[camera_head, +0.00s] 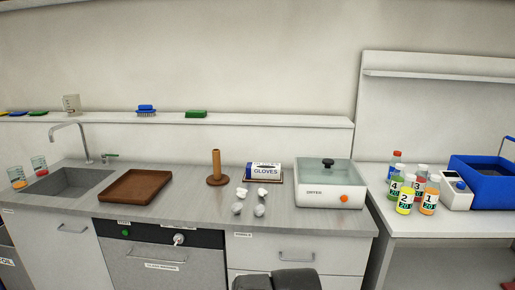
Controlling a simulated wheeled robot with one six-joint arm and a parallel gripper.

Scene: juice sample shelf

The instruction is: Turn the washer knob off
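The washer (158,262) is built in under the counter, left of centre, with a grey front and a black control strip along its top. Its knob (179,239) is a small light-coloured dial on the right part of that strip. A green light (125,233) shows at the strip's left. The knob's exact pointing direction is too small to tell. Two dark rounded parts of mine show side by side at the bottom edge, right of the washer and apart from the knob. I cannot make out fingertips there or whether my gripper is open or shut.
A handle (158,261) crosses the washer front below the knob. Drawers (297,252) stand to its right and a cupboard (61,245) to its left.

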